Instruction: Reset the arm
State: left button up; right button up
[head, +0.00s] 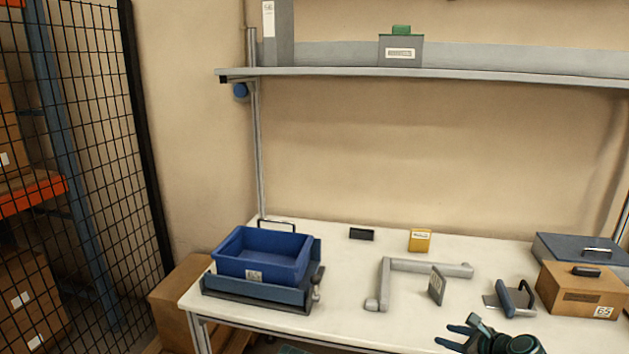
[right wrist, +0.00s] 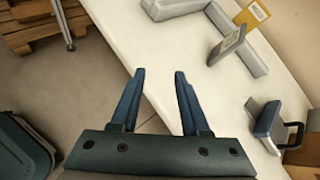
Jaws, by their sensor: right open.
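My right gripper (head: 458,338) is at the bottom of the head view, near the front edge of the white table. It is open and empty. My left gripper does not show. A grey L-shaped bar (head: 418,267) lies on the table. No tape reel can be made out.
A blue bin (head: 262,254) sits in a stand at the table's left. A yellow box (head: 420,240) and a black block (head: 361,234) lie at the back. A blue-and-grey tool (head: 514,298) and a cardboard box (head: 583,291) are at right. A shelf (head: 430,73) hangs above.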

jog(key=s+a+f+n+g, duration=0.3)
jog(key=a+n, duration=0.4)
jog(key=a, duration=0.1)
jog(key=s+a+f+n+g+h+p, duration=0.1)
jog(key=s+a+f+n+g, duration=0.2)
jog(key=a+n, duration=0.45)
jog(key=s+a+f+n+g, duration=0.2)
jog(key=s+a+n+g, duration=0.15)
jog(key=a+n, duration=0.35)
jog(key=s+a+n+g+h, duration=0.1)
jog(key=s+a+n+h, duration=0.3)
jog(key=s+n, duration=0.4)
jog(key=shift+a+n+h, duration=0.3)
jog(key=shift+a+n, duration=0.35)
jog(key=shift+n, duration=0.1)
